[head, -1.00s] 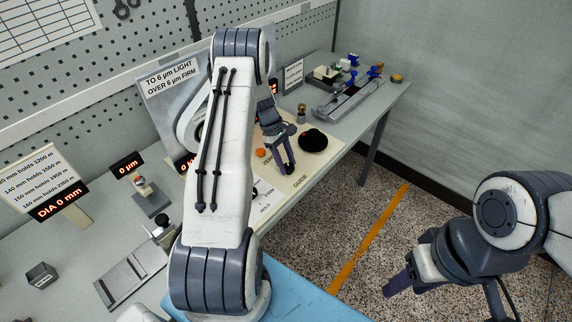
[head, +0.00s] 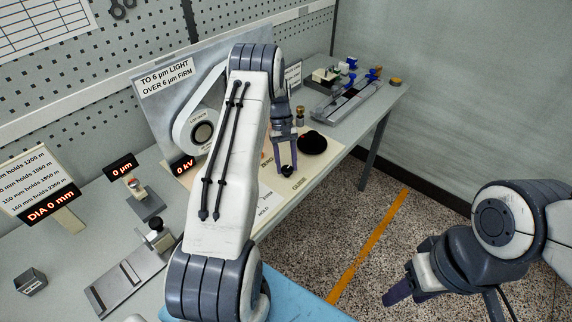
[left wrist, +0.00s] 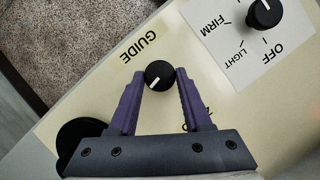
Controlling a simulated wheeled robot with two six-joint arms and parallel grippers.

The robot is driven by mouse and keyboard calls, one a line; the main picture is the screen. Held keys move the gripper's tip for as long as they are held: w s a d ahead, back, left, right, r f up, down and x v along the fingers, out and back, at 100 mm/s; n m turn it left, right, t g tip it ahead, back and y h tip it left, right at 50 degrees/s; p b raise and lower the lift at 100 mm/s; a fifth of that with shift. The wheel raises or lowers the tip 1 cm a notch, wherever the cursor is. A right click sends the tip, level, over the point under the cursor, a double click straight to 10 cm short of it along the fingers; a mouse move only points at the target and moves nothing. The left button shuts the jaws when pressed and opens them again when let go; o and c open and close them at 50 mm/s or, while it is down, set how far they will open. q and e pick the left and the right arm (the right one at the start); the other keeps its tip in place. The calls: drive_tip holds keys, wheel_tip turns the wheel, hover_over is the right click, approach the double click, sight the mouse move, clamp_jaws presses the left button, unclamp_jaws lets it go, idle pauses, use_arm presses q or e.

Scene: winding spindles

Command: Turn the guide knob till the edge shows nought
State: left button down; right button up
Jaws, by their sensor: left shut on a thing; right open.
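The guide knob is a small black round knob with a white pointer line, next to the word GUIDE on the cream panel. It is clear in the left wrist view (left wrist: 159,75) and small in the head view (head: 287,172). My left gripper (head: 285,167) is shut on it, one purple finger on each side, also in the left wrist view (left wrist: 160,79). The pointer slants toward the lower left there. My right gripper (head: 390,298) is open and empty over the floor. I cannot make out a readout labelled edge; my left arm hides part of the panel.
A second black knob (left wrist: 264,13) with OFF, LIGHT and FIRM marks is beside it. A wide black disc (head: 312,143) stands close by. Readouts show 0 kV (head: 184,165), 0 µm (head: 120,167) and DIA 0 mm (head: 50,204). A rail fixture (head: 345,102) is at the far end.

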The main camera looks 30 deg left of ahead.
idle(0.5)
use_arm(q)
drive_tip(key=shift+c, duration=1.8)
unclamp_jaws()
drive_tip(key=b+v, duration=0.2)
drive_tip(key=v, duration=0.8)
drive_tip(key=shift+r, duration=0.3)
